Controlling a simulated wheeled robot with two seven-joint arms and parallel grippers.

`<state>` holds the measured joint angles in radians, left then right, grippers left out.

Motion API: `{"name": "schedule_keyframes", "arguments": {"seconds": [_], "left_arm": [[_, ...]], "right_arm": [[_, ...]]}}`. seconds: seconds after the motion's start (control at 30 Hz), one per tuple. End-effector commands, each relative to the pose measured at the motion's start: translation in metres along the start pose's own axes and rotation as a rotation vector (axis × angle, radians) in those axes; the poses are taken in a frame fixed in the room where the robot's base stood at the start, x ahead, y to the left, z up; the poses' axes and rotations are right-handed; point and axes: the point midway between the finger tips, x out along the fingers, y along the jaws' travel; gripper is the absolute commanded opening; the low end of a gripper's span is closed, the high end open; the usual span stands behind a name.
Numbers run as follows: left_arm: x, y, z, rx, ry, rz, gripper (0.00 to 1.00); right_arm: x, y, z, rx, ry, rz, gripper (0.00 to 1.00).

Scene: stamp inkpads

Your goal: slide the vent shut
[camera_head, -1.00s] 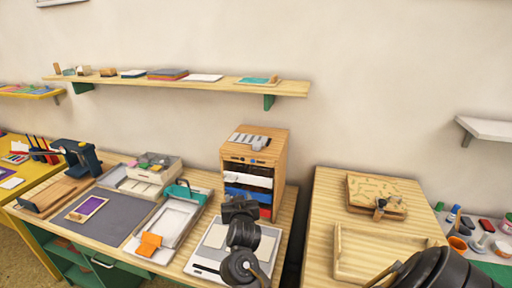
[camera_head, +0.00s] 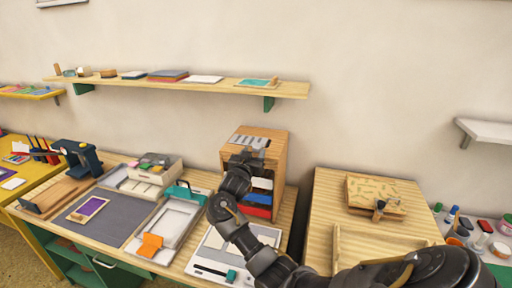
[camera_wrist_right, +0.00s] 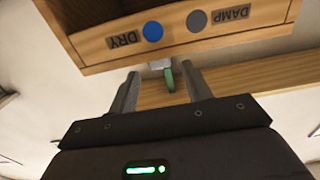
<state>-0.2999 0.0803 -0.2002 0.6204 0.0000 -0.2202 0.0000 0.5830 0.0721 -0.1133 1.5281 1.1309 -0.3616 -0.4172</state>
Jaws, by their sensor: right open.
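The vent (camera_head: 258,141) is a grey slatted panel on top of a small wooden cabinet (camera_head: 279,158). My right gripper (camera_head: 246,156) is at the cabinet's upper front edge, just in front of the vent, and partly covers it. In the right wrist view, my right gripper (camera_wrist_right: 160,76) is open, with its fingers apart below the cabinet's front strip (camera_wrist_right: 185,32). That strip carries a blue dot beside DRY and a grey dot beside DAMP, lettered upside down. A small pale piece (camera_wrist_right: 160,62) shows between the fingertips; I cannot tell whether it belongs to the vent. My left gripper is out of view.
Coloured trays (camera_head: 258,198) fill the cabinet's open front. A white board (camera_head: 212,258) lies before it under my right arm. A white tray (camera_head: 170,222) with an orange block stands to the left. A wall shelf (camera_head: 215,85) runs above.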

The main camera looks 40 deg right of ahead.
Motion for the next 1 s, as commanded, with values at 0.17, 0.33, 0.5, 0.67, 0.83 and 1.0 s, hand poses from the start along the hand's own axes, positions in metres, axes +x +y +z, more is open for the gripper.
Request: {"name": "schedule_keyframes", "arguments": {"seconds": [0.17, 0.33, 0.5, 0.67, 0.83, 1.0], "left_arm": [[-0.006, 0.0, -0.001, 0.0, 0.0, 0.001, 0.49], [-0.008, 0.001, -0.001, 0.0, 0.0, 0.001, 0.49], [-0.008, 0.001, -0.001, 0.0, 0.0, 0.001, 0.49], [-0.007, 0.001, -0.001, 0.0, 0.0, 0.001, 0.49], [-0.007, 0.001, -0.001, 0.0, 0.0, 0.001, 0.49], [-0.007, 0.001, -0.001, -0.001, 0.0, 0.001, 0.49]], "right_arm": [[0.026, 0.0, -0.001, -0.001, -0.001, 0.002, 0.49], [0.038, 0.0, 0.0, 0.0, -0.001, 0.0, 0.49], [0.04, 0.0, 0.001, 0.001, -0.002, 0.0, 0.49], [0.039, 0.0, 0.001, 0.001, -0.002, 0.0, 0.45], [0.039, 0.0, 0.001, 0.001, -0.002, 0.0, 0.23], [0.039, 0.0, 0.001, 0.001, -0.002, -0.001, 0.01]]}}
